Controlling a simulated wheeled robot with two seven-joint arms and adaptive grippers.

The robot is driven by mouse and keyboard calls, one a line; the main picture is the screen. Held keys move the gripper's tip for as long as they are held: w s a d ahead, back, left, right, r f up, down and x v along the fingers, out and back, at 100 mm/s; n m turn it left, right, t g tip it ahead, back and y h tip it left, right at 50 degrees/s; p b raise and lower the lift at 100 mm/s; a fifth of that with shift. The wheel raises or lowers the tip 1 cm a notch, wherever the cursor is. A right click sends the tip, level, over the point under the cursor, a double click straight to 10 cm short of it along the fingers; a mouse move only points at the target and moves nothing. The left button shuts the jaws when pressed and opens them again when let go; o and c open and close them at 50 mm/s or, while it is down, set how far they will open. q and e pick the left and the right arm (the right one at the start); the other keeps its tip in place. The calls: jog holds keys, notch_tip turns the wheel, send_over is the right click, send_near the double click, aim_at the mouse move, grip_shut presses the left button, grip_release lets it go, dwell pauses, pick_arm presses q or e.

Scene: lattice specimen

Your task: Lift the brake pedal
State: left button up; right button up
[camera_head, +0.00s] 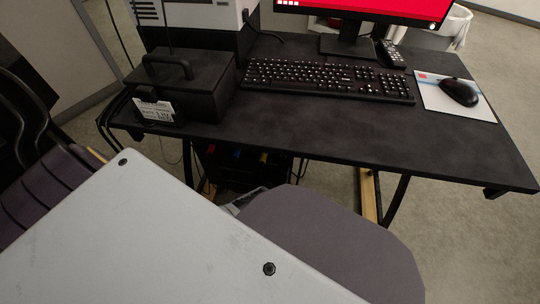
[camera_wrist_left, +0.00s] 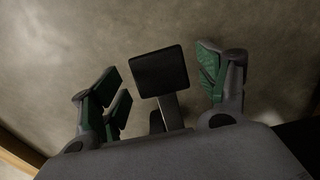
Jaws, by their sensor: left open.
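The brake pedal (camera_wrist_left: 158,72) shows in the left wrist view as a dark, nearly square plate on a grey stem that runs down toward the bottom of the picture. My left gripper (camera_wrist_left: 162,68) is open, with green-padded fingers on the left and right of the plate. A gap shows between the plate and the fingers on each side. I cannot tell whether the plate lies at the same depth as the fingertips. The pedal cannot be made out in the head view. Neither gripper shows in the head view.
A black desk (camera_head: 330,135) carries a keyboard (camera_head: 328,78), a mouse (camera_head: 459,92) on a pad, a monitor (camera_head: 365,10) and a dark handled box (camera_head: 190,88). A grey-purple seat (camera_head: 325,240) stands before it. The space under the desk is dark. Plain floor (camera_wrist_left: 60,45) lies behind the pedal.

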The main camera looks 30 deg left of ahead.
pick_arm(q)
jog(key=shift+f, duration=0.25)
jog(key=c, duration=1.5)
